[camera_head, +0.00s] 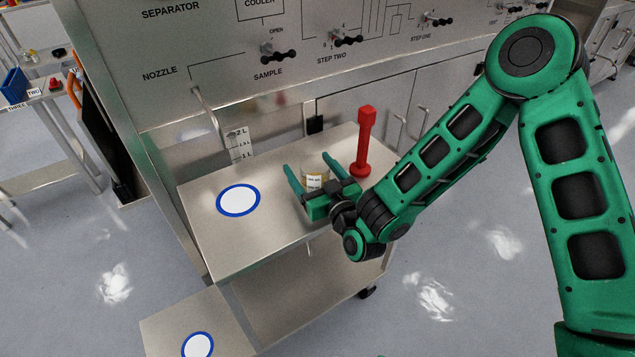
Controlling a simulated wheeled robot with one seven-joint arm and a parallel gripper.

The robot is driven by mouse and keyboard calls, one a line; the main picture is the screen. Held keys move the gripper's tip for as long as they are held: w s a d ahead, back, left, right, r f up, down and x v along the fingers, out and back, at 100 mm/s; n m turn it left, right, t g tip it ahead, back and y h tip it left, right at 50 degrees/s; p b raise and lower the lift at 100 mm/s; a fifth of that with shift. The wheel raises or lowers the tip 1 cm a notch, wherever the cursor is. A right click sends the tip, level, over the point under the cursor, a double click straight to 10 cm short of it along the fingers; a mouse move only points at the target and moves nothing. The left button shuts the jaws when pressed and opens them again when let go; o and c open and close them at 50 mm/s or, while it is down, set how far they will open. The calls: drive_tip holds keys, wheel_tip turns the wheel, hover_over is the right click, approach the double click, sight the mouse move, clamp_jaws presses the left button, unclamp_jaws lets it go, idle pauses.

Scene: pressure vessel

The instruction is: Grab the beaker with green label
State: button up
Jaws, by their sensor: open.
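A small glass beaker (315,174) stands on the cart's metal top. The label facing me looks pale with a yellowish patch; I cannot make out a green label. My gripper (307,161) is low over the cart top, with its two green fingers open. The beaker appears between the fingers, closer to the right one. I see a gap on the left; whether the right finger touches it I cannot tell. The gripper's palm hides the beaker's lower part.
A red upright tool (365,145) stands just right of the gripper. A white disc with a blue rim (238,200) lies on the cart top (262,235) to the left. A nozzle pipe (210,112) and a graduated scale (239,145) are behind, below the vessel panel (180,75).

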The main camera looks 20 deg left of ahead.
drive_tip(key=shift+w+a, duration=0.2)
drive_tip(key=shift+w, duration=0.05)
drive_tip(key=c, duration=1.2)
drive_tip(key=shift+o, duration=0.2)
drive_tip(key=shift+r, duration=0.1)
